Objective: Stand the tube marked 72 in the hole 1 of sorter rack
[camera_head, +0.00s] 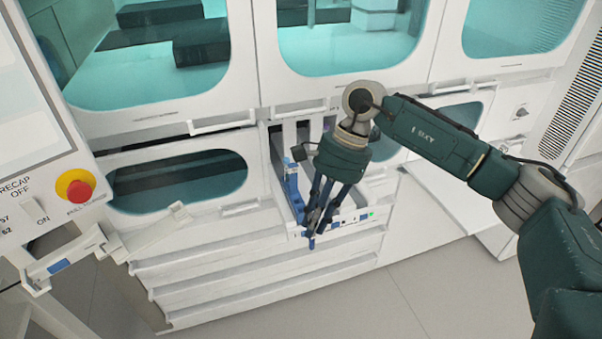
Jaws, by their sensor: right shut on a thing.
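My right gripper (314,222) reaches down from the right, its dark fingers pointing toward the floor. It is shut on a small tube (311,243), whose blue end shows just below the fingertips. The fingers hide most of the tube, and no number on it can be read. The gripper is over the front edge of a white tray (350,221) with blue parts and a green light, which sits in an opening of the machine. I cannot tell the sorter rack or its hole 1 apart here. My left gripper is not in view.
A blue upright part (292,183) stands in the tray, left of my gripper. White cabinets with teal windows (350,45) rise behind. A control panel with a red stop button (78,190) is at the left. White drawers (260,275) are below; grey floor (440,290) is clear.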

